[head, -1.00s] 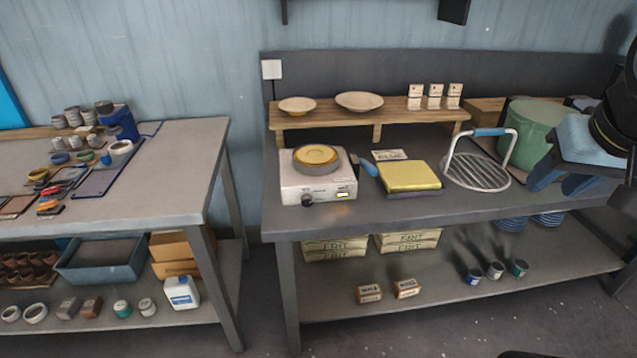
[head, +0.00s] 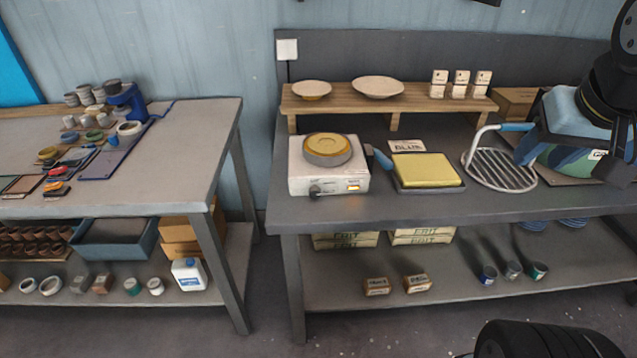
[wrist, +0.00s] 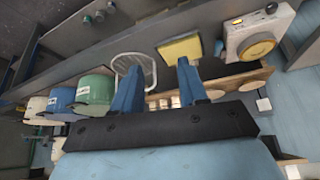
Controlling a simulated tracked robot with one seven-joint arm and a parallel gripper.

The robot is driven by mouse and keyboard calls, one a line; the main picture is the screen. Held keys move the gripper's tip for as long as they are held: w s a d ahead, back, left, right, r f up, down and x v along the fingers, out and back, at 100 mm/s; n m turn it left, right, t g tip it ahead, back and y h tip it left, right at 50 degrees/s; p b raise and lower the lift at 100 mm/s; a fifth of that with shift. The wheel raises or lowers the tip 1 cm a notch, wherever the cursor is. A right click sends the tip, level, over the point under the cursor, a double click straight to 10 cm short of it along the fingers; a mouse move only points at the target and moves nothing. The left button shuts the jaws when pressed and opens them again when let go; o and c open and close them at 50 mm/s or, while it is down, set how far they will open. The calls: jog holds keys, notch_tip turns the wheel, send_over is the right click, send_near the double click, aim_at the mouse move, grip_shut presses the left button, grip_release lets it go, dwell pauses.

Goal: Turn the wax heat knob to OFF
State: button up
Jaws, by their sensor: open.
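The wax heat knob (head: 315,190) is a small dark knob on the front left of a white hot plate unit (head: 330,180). A lit orange indicator (head: 353,187) glows to its right. A round pan of yellow wax (head: 327,148) sits on top. In the wrist view the unit (wrist: 245,40) is at the upper right, with its knob (wrist: 271,8) near the top edge. My gripper (wrist: 155,82) is open and empty, its two blue fingers apart, well away from the knob. In the head view my gripper is at the right edge, partly cut off.
A wire rack (head: 500,170) with a tall handle stands between the tray and my gripper. A wooden shelf (head: 395,103) with dishes runs behind. Open floor separates the two benches.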

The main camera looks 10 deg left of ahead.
jog(key=shift+o, duration=1.4)
jog(key=shift+w+a, duration=0.1)
jog(key=shift+a, duration=0.05)
jog(key=shift+o, duration=0.2)
jog(key=shift+w+a, duration=0.2)
jog(key=shift+w, duration=0.1)
jog(key=n+g+y, duration=0.2)
jog(key=y, duration=0.1)
send_over(317, 191)
jog(key=s+d, duration=0.4)
notch_tip(317, 191, down, 16)
jog(key=shift+a+x, duration=0.15)
jog(key=shift+x, duration=3.4)
jog(key=shift+a+x, duration=0.15)
jog(key=shift+x, duration=3.35)
jog(key=shift+s, duration=0.15)
jog(key=shift+c, duration=0.2)
